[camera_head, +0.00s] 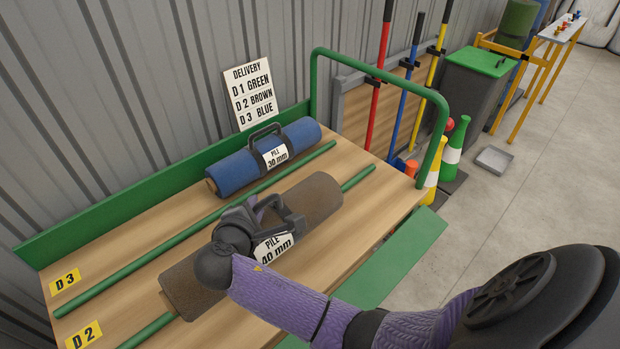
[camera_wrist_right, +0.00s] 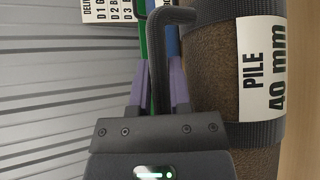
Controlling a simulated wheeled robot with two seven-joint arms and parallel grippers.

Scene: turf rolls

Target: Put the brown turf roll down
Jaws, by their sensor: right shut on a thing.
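The brown turf roll (camera_head: 313,200) has a dark strap, a black handle (camera_wrist_right: 165,50) and a "PILE 40 mm" label. My right gripper (camera_head: 264,208) is shut on that handle; in the right wrist view its purple fingers stand on both sides of it. The roll lies lengthwise over the wooden deck (camera_head: 375,212), across the line of the front green rail (camera_head: 357,178), hiding part of it. I cannot tell whether it touches the rail or deck. The yellow D 2 label (camera_head: 84,335) is at the deck's near left end. My left gripper is not in view.
A blue turf roll (camera_head: 228,174) labelled 30 mm lies behind the rear green rail (camera_head: 150,256), in the D 3 lane. A delivery sign (camera_head: 249,93) lists D 2 as brown. A green hoop (camera_head: 443,115) rises at the deck's right end.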

